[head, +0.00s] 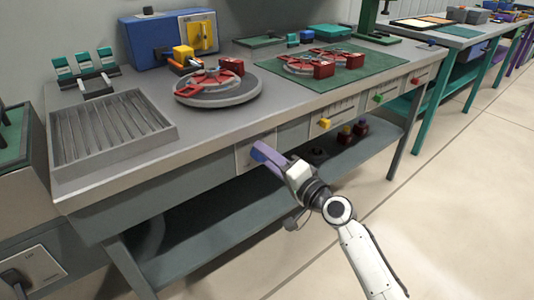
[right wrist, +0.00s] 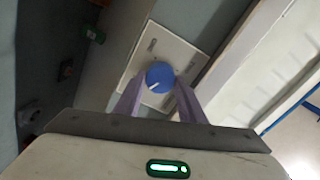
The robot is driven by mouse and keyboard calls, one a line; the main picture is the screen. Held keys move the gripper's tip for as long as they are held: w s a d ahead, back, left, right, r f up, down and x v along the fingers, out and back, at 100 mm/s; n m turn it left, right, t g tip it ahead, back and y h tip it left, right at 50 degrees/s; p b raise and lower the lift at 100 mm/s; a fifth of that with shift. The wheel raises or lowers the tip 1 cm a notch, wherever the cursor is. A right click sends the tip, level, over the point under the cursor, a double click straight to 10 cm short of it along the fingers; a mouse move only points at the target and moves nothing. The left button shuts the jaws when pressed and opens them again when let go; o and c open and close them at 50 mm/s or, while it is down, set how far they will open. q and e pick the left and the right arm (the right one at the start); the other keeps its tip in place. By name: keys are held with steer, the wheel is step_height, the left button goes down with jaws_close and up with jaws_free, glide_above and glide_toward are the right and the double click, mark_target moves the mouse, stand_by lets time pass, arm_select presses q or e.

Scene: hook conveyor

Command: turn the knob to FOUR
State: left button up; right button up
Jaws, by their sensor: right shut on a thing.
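The blue round knob (right wrist: 160,74) sits on a pale square plate (right wrist: 172,49) in the right wrist view. A white pointer line on it runs toward the lower left of that picture. The plate's markings are too small to read. My right gripper (right wrist: 159,82) has its two purple fingers on either side of the knob, shut on it. In the head view my right gripper (head: 264,154) reaches the plate (head: 244,156) on the bench front, and its fingers hide the knob. My left gripper is not in view.
Yellow (head: 324,123), green (head: 378,98) and red (head: 414,80) knobs line the bench front to the right. The bench top holds a ribbed tray (head: 60,145), a turntable (head: 218,98) and a green mat (head: 340,82). A lower shelf runs beneath. The floor in front is clear.

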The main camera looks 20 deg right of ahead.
steer(key=shift+f+m+p, duration=0.1)
steer(key=shift+m+p, duration=0.45)
steer(key=shift+m, duration=1.55)
steer(key=o, duration=1)
steer(key=shift+o, duration=0.2)
steer(key=v, duration=1)
steer(key=shift+s, duration=0.2)
